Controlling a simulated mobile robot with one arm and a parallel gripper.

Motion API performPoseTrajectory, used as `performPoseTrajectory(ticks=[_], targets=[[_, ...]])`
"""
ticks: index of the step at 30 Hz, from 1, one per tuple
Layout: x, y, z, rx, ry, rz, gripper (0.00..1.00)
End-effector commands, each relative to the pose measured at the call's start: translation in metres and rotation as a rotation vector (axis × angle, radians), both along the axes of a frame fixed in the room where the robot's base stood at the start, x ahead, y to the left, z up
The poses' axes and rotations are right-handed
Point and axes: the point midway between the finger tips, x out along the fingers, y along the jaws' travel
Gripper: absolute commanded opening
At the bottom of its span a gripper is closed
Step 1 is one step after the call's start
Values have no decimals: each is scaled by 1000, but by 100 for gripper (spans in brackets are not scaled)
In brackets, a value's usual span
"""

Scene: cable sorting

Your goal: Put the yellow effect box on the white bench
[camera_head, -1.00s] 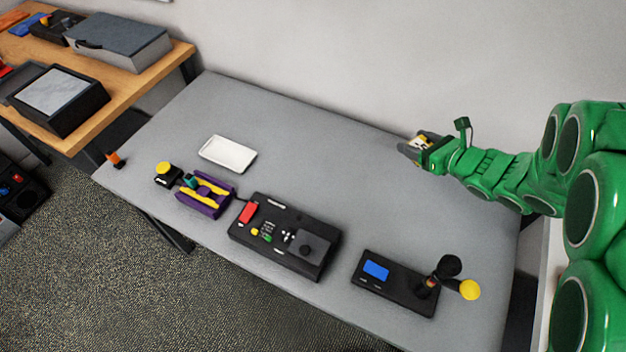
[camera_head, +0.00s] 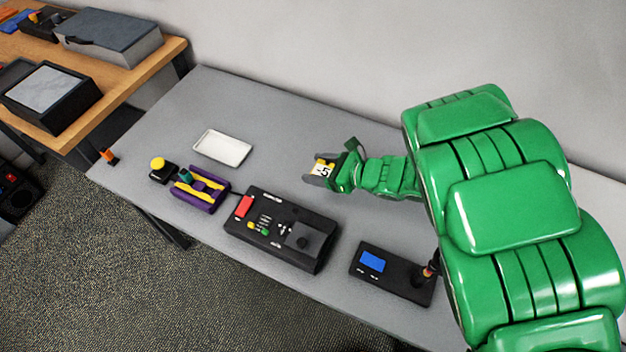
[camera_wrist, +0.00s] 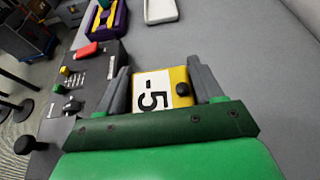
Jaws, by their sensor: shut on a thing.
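In the wrist view the yellow box (camera_wrist: 181,76) sits between the two grey fingers of my gripper (camera_wrist: 158,74). The box has a white label reading "-5" and a black knob. Its underside is hidden. I cannot make out a white bench in the current views.
The grey table (camera_head: 300,115) holds a white tray (camera_head: 222,147), a purple and yellow holder (camera_head: 201,190), a black console (camera_head: 280,230) and a black box with a blue screen (camera_head: 392,275). A wooden table (camera_head: 130,70) stands at the far left. The back middle of the grey table is clear.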

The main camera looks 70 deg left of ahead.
Motion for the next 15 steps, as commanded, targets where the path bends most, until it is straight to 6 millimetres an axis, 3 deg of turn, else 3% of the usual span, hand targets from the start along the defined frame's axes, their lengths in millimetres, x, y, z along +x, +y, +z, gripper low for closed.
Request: performPoseTrajectory(ticks=[6, 15], targets=[[0, -1, -27, -3, 2, 0, 30], [1, 0, -41, -2, 0, -2, 30]])
